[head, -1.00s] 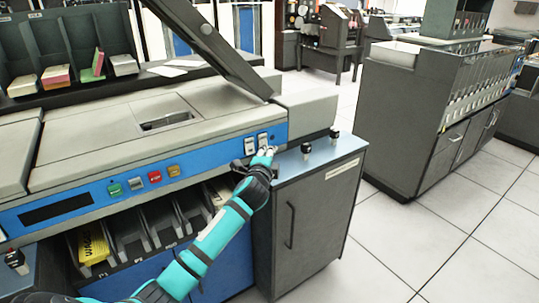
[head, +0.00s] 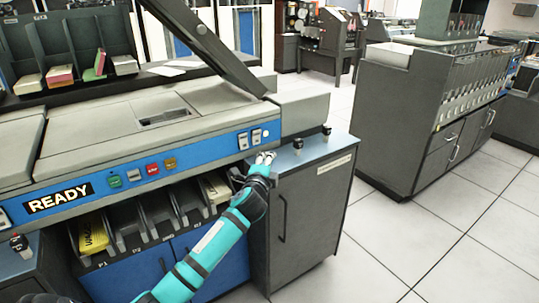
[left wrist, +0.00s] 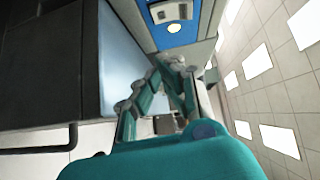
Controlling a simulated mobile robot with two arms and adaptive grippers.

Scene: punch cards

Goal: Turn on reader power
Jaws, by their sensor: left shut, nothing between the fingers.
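The card reader's blue front panel (head: 205,160) carries two white rocker switches at its right end, a left one (head: 243,141) and a right one (head: 257,136). A small round light (head: 266,133) beside them looks lit; a bright round light (left wrist: 174,28) also shows in the left wrist view near a white switch (left wrist: 165,12). The reader's display (head: 60,198) is lit and reads READY. My left gripper (head: 266,157) is just below the switches, apart from them, shut and empty. It also shows in the left wrist view (left wrist: 172,62). My right gripper is not in view.
A grey cabinet (head: 310,215) with a blue top stands right under the gripper, with small black-topped knobs (head: 298,145) on it. Coloured buttons (head: 152,169) sit left on the panel above card bins. Open floor (head: 380,245) lies to the right.

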